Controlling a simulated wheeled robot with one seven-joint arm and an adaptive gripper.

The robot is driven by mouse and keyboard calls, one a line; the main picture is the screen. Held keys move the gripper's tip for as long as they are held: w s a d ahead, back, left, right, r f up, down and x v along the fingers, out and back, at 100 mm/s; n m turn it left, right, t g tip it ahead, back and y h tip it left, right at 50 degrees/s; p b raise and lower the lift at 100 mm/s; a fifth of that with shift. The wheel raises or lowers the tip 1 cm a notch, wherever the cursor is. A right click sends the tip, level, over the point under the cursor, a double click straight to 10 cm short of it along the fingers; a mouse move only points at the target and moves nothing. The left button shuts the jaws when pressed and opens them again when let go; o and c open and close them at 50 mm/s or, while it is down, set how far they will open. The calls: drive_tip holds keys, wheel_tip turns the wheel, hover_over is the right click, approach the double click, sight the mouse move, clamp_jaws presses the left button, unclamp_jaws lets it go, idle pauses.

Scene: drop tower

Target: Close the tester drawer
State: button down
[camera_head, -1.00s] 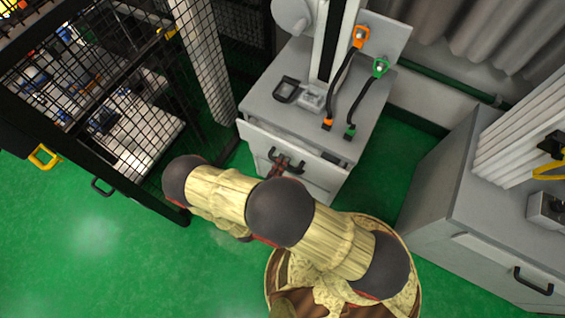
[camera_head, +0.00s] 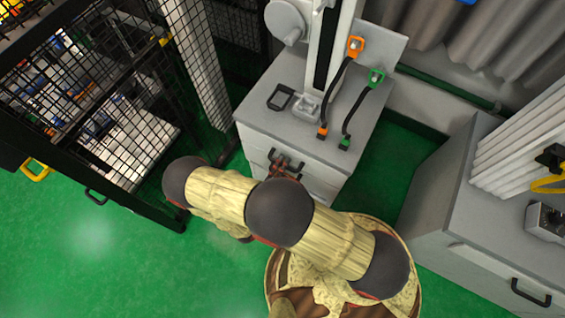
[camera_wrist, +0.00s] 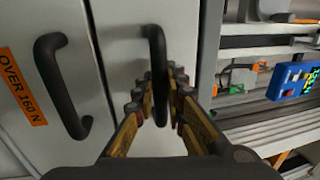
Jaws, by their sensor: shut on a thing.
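The grey tester cabinet stands in the middle of the head view, and its upper drawer (camera_head: 322,167) faces me. The drawer front looks flush with the cabinet, with no open inside showing. In the wrist view, the drawer (camera_wrist: 125,30) has a black bar handle (camera_wrist: 156,45). My gripper (camera_wrist: 163,88) has its fingers on both sides of this handle and is shut on it. In the head view my gripper (camera_head: 287,168) is at the drawer front, partly hidden by my arm.
A second black handle (camera_wrist: 60,85) sits beside an orange "OVER 160 N" label (camera_wrist: 22,85). A black mesh cage (camera_head: 100,120) stands left, another grey cabinet (camera_head: 470,240) right. Cables with orange and green ends (camera_head: 345,90) lie on the tester top. Green floor is free at lower left.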

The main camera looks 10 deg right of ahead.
drive_tip(key=c, duration=1.8)
unclamp_jaws()
drive_tip(key=shift+w+d, duration=0.1)
drive_tip(key=shift+c, duration=0.2)
drive_tip(key=v, duration=1.2)
